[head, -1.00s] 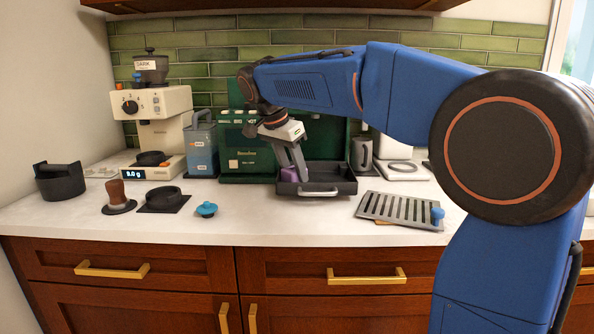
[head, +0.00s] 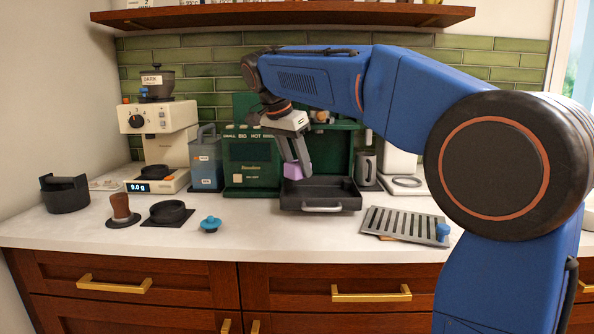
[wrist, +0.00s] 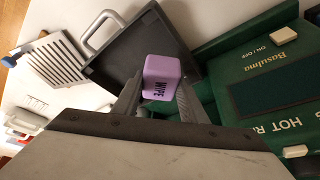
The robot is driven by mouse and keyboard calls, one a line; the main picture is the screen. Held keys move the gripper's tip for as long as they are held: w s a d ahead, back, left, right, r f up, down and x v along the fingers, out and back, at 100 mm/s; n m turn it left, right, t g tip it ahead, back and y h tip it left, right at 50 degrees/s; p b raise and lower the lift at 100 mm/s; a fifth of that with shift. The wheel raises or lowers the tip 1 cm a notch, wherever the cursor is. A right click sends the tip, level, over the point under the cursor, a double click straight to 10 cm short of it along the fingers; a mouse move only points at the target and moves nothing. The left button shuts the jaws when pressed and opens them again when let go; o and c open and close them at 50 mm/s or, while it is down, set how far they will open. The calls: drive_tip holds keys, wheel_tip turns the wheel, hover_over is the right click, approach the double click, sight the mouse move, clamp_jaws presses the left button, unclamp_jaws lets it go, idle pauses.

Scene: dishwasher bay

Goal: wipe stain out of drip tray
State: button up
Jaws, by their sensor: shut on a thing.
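My gripper (head: 298,163) is shut on a purple block marked WIPE (head: 292,171). The wrist view shows the block (wrist: 162,78) between both fingers. The black drip tray (head: 320,204), with a grey handle at its front, sits on the counter before the green machine. The block is over the tray's back left part, seemingly raised off the floor. In the wrist view the tray (wrist: 125,65) shows a dark floor with no clear stain; the block and gripper hide part of it.
The green machine (head: 250,165) stands right behind the tray. A slatted grate (head: 402,224) with a blue knob lies to the right. A grey jug (head: 366,167) is at the back right.

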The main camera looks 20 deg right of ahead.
drive_tip(key=shift+r, duration=0.1)
drive_tip(key=shift+r, duration=1.45)
